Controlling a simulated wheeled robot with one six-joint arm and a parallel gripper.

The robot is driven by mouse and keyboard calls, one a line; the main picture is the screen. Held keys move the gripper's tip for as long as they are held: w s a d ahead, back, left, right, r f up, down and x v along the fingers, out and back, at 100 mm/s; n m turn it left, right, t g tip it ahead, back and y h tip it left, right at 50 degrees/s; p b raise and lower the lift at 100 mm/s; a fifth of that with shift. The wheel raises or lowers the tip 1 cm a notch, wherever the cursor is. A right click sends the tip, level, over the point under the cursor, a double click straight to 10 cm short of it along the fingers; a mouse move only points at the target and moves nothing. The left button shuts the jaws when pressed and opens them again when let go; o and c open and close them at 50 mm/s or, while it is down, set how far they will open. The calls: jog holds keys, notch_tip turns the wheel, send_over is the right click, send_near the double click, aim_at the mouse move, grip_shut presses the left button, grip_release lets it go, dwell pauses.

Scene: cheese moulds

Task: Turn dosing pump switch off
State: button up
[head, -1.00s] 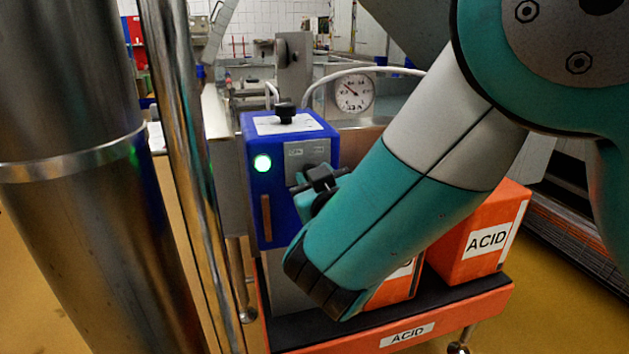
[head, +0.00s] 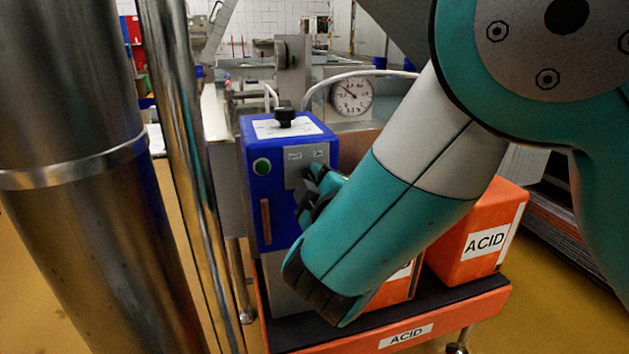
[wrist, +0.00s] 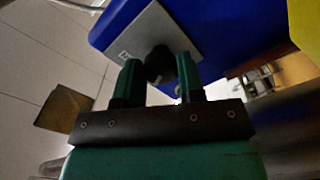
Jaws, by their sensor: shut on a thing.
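The dosing pump (head: 285,205) is a blue box with a black knob (head: 285,116) on top. Its round indicator (head: 262,166) on the front is dark green and unlit. A grey switch plate (head: 300,157) is at the right of its front; it also shows in the wrist view (wrist: 150,35). My gripper (head: 310,188) is at this plate. In the wrist view, my gripper (wrist: 158,72) is shut on the black switch (wrist: 157,62), with one finger on each side. In the head view, my gripper largely hides the switch.
Orange ACID containers (head: 480,240) stand to the right of the pump on a black-topped orange cart (head: 405,332), partly behind my arm. A pressure gauge (head: 351,95) and a white hose (head: 350,71) are behind the pump. Metal posts rise at the left.

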dwell(0.4)
jog(key=o, duration=0.9)
jog(key=b+v, duration=1.3)
jog(key=v, duration=0.4)
jog(key=shift+s+r+b, duration=0.1)
jog(key=shift+s+b, duration=0.15)
jog(key=shift+b, duration=0.15)
